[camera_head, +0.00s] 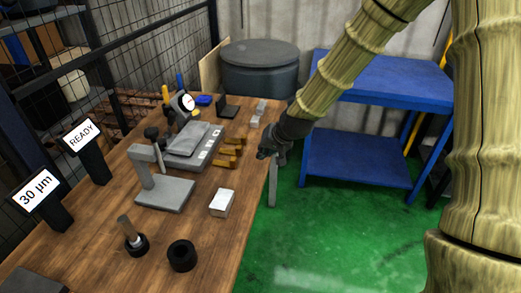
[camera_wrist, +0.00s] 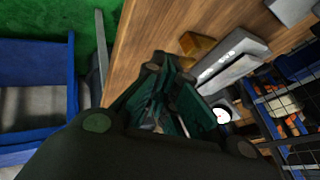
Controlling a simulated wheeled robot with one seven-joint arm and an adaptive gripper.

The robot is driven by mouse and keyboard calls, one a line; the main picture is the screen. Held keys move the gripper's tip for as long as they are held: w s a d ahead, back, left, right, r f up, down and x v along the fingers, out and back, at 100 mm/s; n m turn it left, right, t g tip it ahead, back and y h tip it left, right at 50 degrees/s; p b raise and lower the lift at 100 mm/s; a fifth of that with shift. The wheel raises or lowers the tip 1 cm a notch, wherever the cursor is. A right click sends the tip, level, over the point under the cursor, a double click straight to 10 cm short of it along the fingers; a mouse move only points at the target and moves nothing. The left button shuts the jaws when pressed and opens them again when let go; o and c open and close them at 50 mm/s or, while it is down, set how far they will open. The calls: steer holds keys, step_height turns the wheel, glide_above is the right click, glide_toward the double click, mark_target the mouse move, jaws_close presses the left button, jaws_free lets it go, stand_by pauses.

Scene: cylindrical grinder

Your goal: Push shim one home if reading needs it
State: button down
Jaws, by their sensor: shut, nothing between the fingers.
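Several brass-coloured pieces (camera_head: 229,151), which look like the shims, sit in a row along the right side of a grey block (camera_head: 187,147) with white labels on its edge. I cannot tell which is shim one or how far each is in. One brass piece (camera_wrist: 197,44) also shows in the wrist view, beside the labelled block (camera_wrist: 230,62). A display (camera_head: 38,192) reads "30 µm" and another (camera_head: 83,134) reads "READY". My gripper (camera_head: 265,154) is shut and empty, at the table's right edge, apart from the brass pieces; its fingers show in the wrist view (camera_wrist: 165,100).
A dial gauge (camera_head: 187,102) stands behind the block. A grey stand (camera_head: 165,192), a white block (camera_head: 222,203), a black ring (camera_head: 182,255) and a handled tool (camera_head: 132,238) are nearer on the wooden table (camera_head: 225,255). A blue shelf (camera_head: 375,80) stands right; green floor lies between.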

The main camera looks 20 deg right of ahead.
mark_target(230, 154)
steer(key=p+x, duration=0.1)
steer(key=x, duration=0.7)
steer(key=shift+f, duration=0.15)
steer(key=w+a, duration=0.1)
steer(key=a+p, duration=0.1)
steer(key=shift+w+a, duration=0.35)
steer(key=shift+w, duration=0.05)
steer(key=shift+w+a, duration=0.2)
steer(key=shift+a, duration=0.1)
steer(key=shift+a, duration=0.1)
steer(key=w+a, duration=0.1)
steer(key=a, duration=0.1)
steer(key=w+a, duration=0.2)
steer(key=s+d, duration=0.2)
steer(key=d, duration=0.1)
steer(key=shift+s+d+r, duration=0.3)
steer(key=shift+s+r, duration=0.05)
steer(key=b+v, duration=0.1)
steer(key=v, duration=0.8)
